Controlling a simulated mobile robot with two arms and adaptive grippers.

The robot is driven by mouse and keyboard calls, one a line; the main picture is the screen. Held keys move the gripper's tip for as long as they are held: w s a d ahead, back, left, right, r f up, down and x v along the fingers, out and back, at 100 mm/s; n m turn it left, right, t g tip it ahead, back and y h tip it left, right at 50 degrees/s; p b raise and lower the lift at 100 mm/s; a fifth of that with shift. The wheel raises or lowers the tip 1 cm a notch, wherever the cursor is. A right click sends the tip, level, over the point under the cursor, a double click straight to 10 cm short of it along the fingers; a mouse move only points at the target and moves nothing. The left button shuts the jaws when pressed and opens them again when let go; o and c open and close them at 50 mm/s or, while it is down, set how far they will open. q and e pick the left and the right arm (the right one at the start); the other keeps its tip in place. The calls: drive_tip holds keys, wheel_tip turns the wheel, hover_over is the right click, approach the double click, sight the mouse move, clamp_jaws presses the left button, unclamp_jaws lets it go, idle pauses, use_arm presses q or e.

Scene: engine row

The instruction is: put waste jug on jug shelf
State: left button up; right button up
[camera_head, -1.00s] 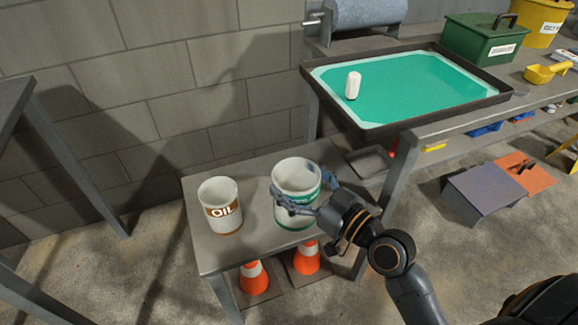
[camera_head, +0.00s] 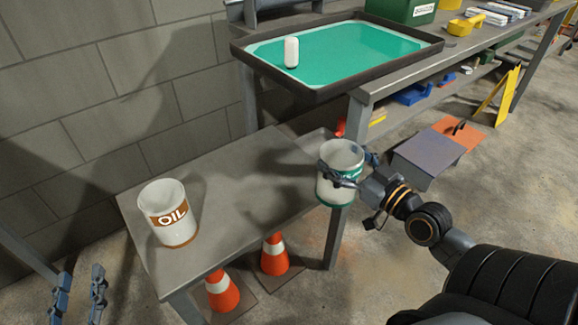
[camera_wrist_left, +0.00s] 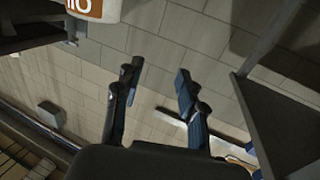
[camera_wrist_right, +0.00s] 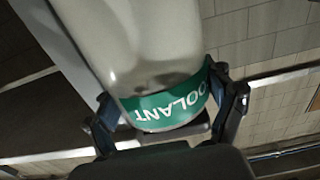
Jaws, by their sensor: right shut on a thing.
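A white jug with a green COOLANT band (camera_head: 340,160) is held upright by my right gripper (camera_head: 348,178), off the right end of the low grey table (camera_head: 235,200). In the right wrist view the fingers (camera_wrist_right: 168,108) close around the jug's green band (camera_wrist_right: 172,104). A white jug with a brown OIL band (camera_head: 167,213) stands on the table's left end; part of it shows in the left wrist view (camera_wrist_left: 95,8). My left gripper (camera_head: 80,288) is open and empty at the lower left of the head view. No label reading waste is visible, and I cannot tell which surface is the jug shelf.
Two orange cones (camera_head: 222,291) stand under the low table. A workbench (camera_head: 400,85) carries a dark-rimmed tray (camera_head: 255,50) with a white bottle (camera_head: 291,52), and a green box (camera_head: 402,8). A grey and orange box (camera_head: 428,160) sits on the floor at right.

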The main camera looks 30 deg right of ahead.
drive_tip(key=shift+w+d+r, duration=0.1)
drive_tip(key=shift+w+d, duration=0.05)
drive_tip(key=shift+w, duration=0.2)
use_arm(q)
drive_tip(key=s+r+t+h+b, duration=0.1)
drive_tip(key=s+r+t, duration=0.1)
drive_tip(key=r+t, duration=0.2)
drive_tip(key=s+r+t+h+b, duration=0.2)
drive_tip(key=r+t, duration=0.3)
drive_tip(key=r, duration=0.4)
drive_tip(key=shift+s+d+r+h, duration=0.15)
drive_tip(key=shift+s+d+h, duration=0.15)
drive_tip(key=shift+s, duration=0.45)
use_arm(e)
drive_tip(key=w+f, duration=0.1)
drive_tip(key=w, duration=0.7)
drive_tip(key=w+a+f, duration=0.1)
drive_tip(key=w+f, duration=0.1)
drive_tip(key=w, duration=0.7)
drive_tip(key=shift+a+f, duration=0.2)
drive_tip(key=shift+f, duration=0.1)
use_arm(q)
drive_tip(key=shift+a, duration=0.1)
use_arm(e)
drive_tip(key=shift+f, duration=0.1)
drive_tip(key=o, duration=1.5)
use_arm(q)
drive_tip(key=shift+s+r, duration=0.15)
drive_tip(key=shift+s, duration=0.1)
